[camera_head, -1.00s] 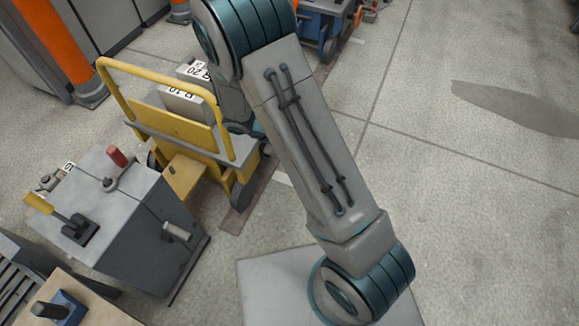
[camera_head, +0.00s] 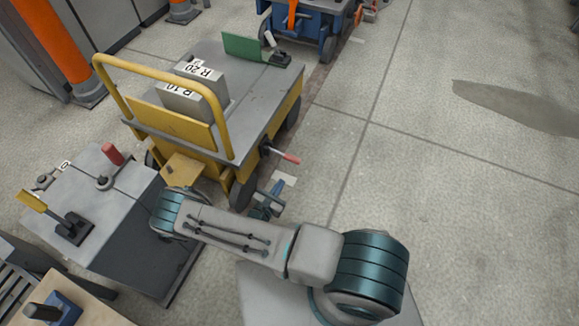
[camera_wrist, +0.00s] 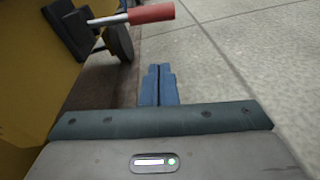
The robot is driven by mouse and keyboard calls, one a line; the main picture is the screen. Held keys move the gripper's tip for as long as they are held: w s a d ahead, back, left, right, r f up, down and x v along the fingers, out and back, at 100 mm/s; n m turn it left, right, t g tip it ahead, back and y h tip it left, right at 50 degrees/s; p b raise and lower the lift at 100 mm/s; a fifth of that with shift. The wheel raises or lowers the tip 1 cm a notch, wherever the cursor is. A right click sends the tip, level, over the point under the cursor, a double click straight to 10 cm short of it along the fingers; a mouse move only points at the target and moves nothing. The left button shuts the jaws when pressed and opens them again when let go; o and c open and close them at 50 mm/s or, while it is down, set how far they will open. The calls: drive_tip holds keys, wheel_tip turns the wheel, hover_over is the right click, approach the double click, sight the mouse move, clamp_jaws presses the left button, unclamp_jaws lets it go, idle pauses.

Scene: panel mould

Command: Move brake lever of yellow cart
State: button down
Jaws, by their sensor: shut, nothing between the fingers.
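The yellow cart (camera_head: 262,137) stands with its grey deck and yellow push handle in the upper middle of the head view. Its brake lever (camera_head: 282,154), a metal rod with a red grip, sticks out to the right from the cart's side. In the wrist view the lever's red grip (camera_wrist: 151,13) is at the top, with its dark mount at the upper left. My gripper (camera_head: 275,200) is low beside the cart, below the lever in the head view. In the wrist view my gripper's blue fingers (camera_wrist: 158,82) are together and empty, apart from the lever.
Grey blocks (camera_head: 190,95) and a green plate (camera_head: 243,47) sit on the cart deck. A grey bench (camera_head: 90,205) with a red-knobbed lever (camera_head: 113,155) and a yellow-handled lever (camera_head: 33,201) stands at left. A blue cart (camera_head: 310,18) is behind.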

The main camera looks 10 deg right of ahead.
sight(285, 155)
drive_tip(key=w+d+f+n+b, duration=0.1)
drive_tip(key=w+d+f+b, duration=0.3)
drive_tip(key=w, duration=0.3)
drive_tip(key=shift+y, duration=0.3)
drive_tip(key=shift+d+r, duration=0.25)
drive_tip(key=shift+r, duration=0.6)
drive_tip(key=shift+d+r, duration=0.25)
drive_tip(key=shift+r, duration=0.6)
drive_tip(key=shift+d+r, duration=0.25)
drive_tip(key=shift+r, duration=0.6)
drive_tip(key=shift+a+r, duration=0.1)
drive_tip(key=shift+r, duration=0.05)
